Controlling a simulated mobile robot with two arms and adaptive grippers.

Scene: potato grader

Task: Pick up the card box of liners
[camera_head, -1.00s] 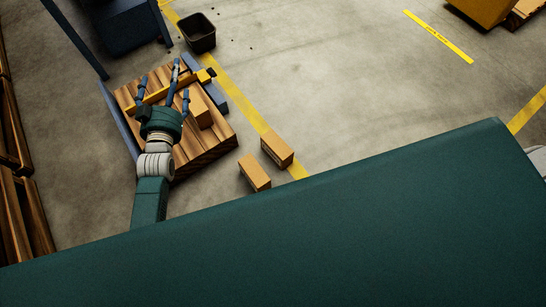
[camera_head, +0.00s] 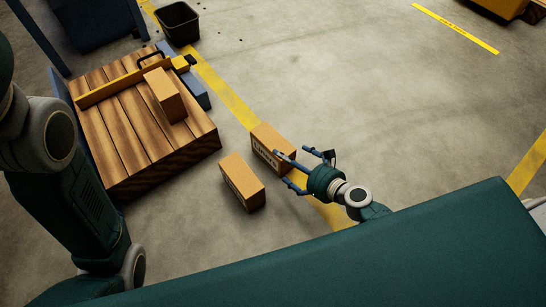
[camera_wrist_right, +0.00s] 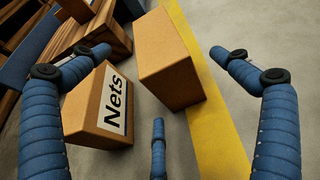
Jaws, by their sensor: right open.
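The card box of liners (camera_head: 272,143) stands on the floor at the yellow line, its "Liners" label facing the front left in the head view. It is also in the right wrist view (camera_wrist_right: 168,60), upper middle, with no label showing there. My right gripper (camera_head: 300,167) is open and empty just to the right of this box, fingers pointing towards it. In the wrist view the right gripper's fingers (camera_wrist_right: 157,80) are spread, with the box ahead between them. I cannot tell whether any finger touches it. My left arm is at the left edge, its gripper out of view.
A similar card box labelled "Nets" (camera_wrist_right: 100,108) stands close beside it, also in the head view (camera_head: 242,182). A wooden platform (camera_head: 115,140) carries another card box (camera_head: 164,95) and a yellow bar. A dark bin (camera_head: 179,24) stands behind. Floor to the right is clear.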

